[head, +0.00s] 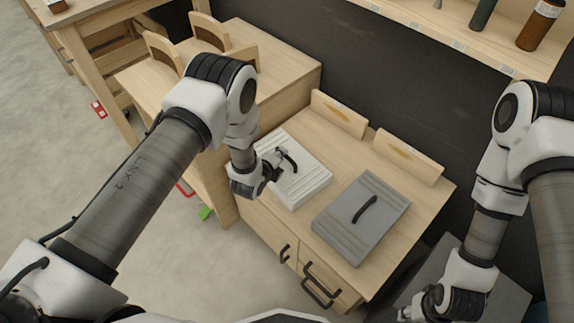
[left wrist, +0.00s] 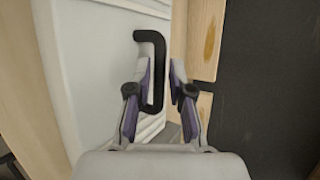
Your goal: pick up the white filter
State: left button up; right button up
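The white filter (head: 307,181) is a flat white slab with a black bar handle (left wrist: 150,45), lying on the wooden cabinet top. My left gripper (head: 277,160) is just over it at the handle. In the left wrist view the two fingers of the left gripper (left wrist: 162,78) stand apart, with the handle between them, closer to the left finger. The white filter (left wrist: 95,60) fills much of that view. My right gripper (head: 418,306) is low at the right in the head view, away from the filter; its fingers are too small to judge.
A grey filter (head: 345,238) with a black handle lies to the right of the white one. Two wooden blocks (head: 338,113) stand behind them against the dark wall. A higher wooden unit (head: 285,55) is at the back left. A shelf (head: 470,35) with bottles hangs at upper right.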

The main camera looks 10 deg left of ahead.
pick_arm(q)
jog(key=x, duration=0.3)
jog(key=shift+w+f, duration=0.1)
jog(key=shift+w, duration=0.05)
grip_shut()
